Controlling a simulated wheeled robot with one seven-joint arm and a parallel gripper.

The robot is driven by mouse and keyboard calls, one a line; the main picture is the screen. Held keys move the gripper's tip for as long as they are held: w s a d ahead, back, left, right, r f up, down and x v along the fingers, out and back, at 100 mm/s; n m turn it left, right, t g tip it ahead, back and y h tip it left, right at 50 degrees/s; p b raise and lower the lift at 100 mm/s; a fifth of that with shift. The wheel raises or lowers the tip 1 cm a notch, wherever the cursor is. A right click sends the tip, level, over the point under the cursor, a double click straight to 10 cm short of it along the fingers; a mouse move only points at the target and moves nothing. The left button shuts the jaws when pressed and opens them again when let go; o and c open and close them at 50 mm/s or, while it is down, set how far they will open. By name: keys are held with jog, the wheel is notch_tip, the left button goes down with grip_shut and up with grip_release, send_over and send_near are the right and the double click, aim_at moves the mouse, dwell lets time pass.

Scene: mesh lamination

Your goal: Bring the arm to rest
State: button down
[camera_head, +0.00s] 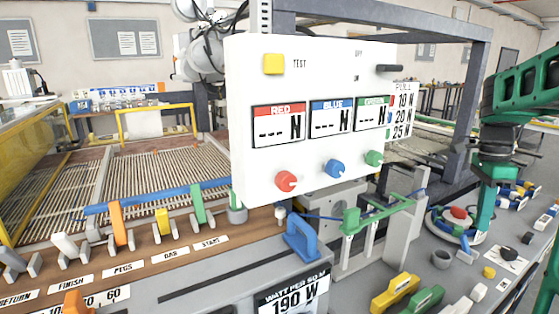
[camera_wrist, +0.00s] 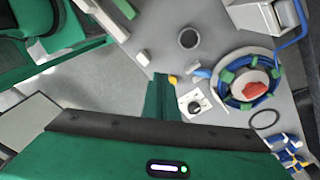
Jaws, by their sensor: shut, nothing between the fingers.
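My arm (camera_head: 535,85) is green and dark grey and comes in from the right edge in the head view. It bends down at a dark wrist joint. My gripper (camera_head: 480,232) points down over the grey bench on the right, beside a round coil with a red piece (camera_head: 459,212). In the wrist view my gripper (camera_wrist: 161,80) shows as a narrow green shape, shut and empty. The coil with the red piece (camera_wrist: 255,90) lies to its right there. Whether the fingertips touch the bench cannot be told.
A white control panel (camera_head: 310,180) with red, blue and green knobs stands in the middle. In the wrist view a small white dial plate (camera_wrist: 195,103) is close to my gripper.

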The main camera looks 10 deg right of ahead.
jog(key=s+a+f+n, duration=0.4)
jog(key=s+a+n, duration=0.2)
jog(key=s+n, duration=0.2)
jog(key=s+a+f+n+t, duration=0.1)
jog(key=s+a+f+n, duration=0.3)
jog(key=s, duration=0.9)
jog(key=a+n, duration=0.3)
jog(key=n, duration=0.1)
jog(key=shift+s+n+y, duration=0.15)
jog(key=shift+n+y, duration=0.15)
jog(key=shift+f, duration=0.1)
